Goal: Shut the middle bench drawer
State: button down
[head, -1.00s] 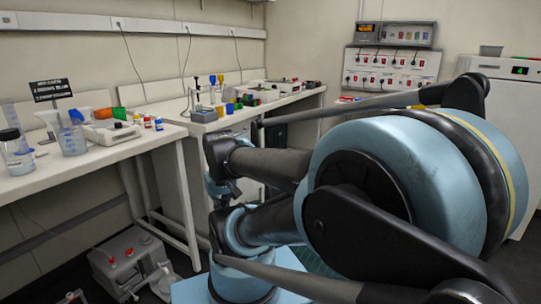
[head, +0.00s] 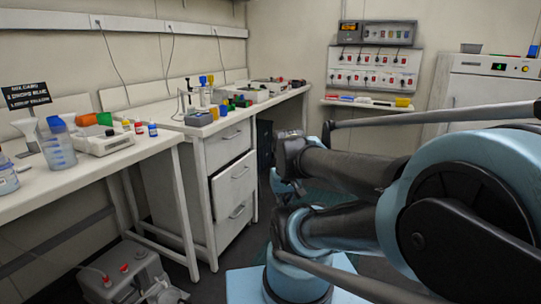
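The bench's drawer unit (head: 210,237) is in the middle of the head view, under the right end of the white bench. The middle drawer (head: 234,187) stands out from the unit, with a dark gap above its front. The top drawer (head: 228,143) looks shut. The bottom drawer (head: 237,220) is partly in view below the middle one. My arm reaches in from the right, and its far links appear just right of the drawers, apart from them in the picture. I cannot make out my gripper's fingers.
Bottles and coloured racks stand on the left bench (head: 40,190). A grey pump unit (head: 125,272) with red caps is on the floor at lower left. A wall panel (head: 373,68) and a white cabinet (head: 490,95) are at the back. Some floor shows before the drawers.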

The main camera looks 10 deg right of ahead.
aim_at(230, 185)
jog(key=z, duration=0.05)
jog(key=i, duration=1)
jog(key=u, duration=0.05)
